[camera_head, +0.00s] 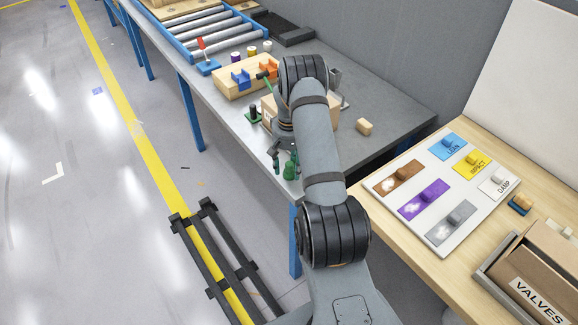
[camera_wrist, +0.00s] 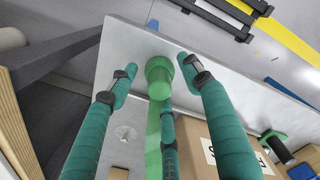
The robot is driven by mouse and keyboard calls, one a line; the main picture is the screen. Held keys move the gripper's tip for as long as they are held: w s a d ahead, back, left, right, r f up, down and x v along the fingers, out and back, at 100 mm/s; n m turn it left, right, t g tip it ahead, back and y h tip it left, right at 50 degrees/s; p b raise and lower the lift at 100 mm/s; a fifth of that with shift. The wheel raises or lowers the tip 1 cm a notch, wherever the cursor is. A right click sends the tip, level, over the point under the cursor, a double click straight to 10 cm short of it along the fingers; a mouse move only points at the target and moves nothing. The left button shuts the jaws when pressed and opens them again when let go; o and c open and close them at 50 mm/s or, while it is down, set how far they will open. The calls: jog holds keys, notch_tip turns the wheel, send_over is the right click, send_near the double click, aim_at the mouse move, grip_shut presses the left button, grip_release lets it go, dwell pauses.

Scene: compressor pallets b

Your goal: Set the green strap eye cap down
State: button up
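The green strap eye cap (camera_wrist: 159,80) is between my gripper's fingers in the wrist view, over the grey metal table near its edge. My gripper (camera_wrist: 160,70) has its teal fingers spread, with visible gaps between the side fingertips and the cap, so it looks open. A third finger (camera_wrist: 168,130) is below the cap in the picture; I cannot tell whether it touches. A paler green band (camera_wrist: 154,135) runs down from the cap. In the head view the cap (camera_head: 289,171) is low at the table's near edge, with my gripper (camera_head: 286,160) around it and my arm covering much.
A cardboard box (camera_wrist: 208,150) stands close to my fingers on the metal table (camera_head: 395,118). A green-based black-handled part (camera_head: 253,114) and a wooden block (camera_head: 364,127) are nearby. A wooden bench at right holds a white board (camera_head: 440,235) and a VALVES box (camera_head: 545,280).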

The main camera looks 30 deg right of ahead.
aim_at(289, 163)
jog(key=shift+r, duration=0.1)
jog(key=shift+r, duration=0.2)
notch_tip(289, 163, up, 12)
jog(key=shift+f+b, duration=0.15)
jog(key=shift+b, duration=0.95)
jog(key=s+a+f+n+b, duration=0.25)
jog(key=a+f+b, duration=0.45)
jog(key=f+b, duration=0.55)
jog(key=s+a+f+n+t+b, duration=0.15)
jog(key=s+a+f+b, duration=0.4)
jog(key=f+b, duration=0.75)
jog(key=s+a+f+n+b, duration=0.2)
jog(key=a+f+n+b, duration=0.1)
jog(key=a+f+b, duration=0.9)
jog(key=s+a+f+n+y+b, duration=0.1)
jog(key=s+f+n+b, duration=0.1)
jog(key=s+f+b, duration=0.7)
jog(key=s+a+f+n+y+b, duration=0.1)
jog(key=s+f+n+b, duration=0.1)
jog(key=s+f+b, duration=0.8)
jog(key=s+a+f+n+y+b, duration=0.1)
jog(key=s+f+n+b, duration=0.1)
jog(key=s+f+b, duration=0.8)
jog(key=shift+a+f+n+b, duration=0.15)
jog(key=shift+f+b, duration=1.95)
jog(key=shift+b, duration=0.9)
jog(key=shift+a+f+n+b, duration=0.15)
jog(key=shift+f+b, duration=1.95)
jog(key=shift+b, duration=0.9)
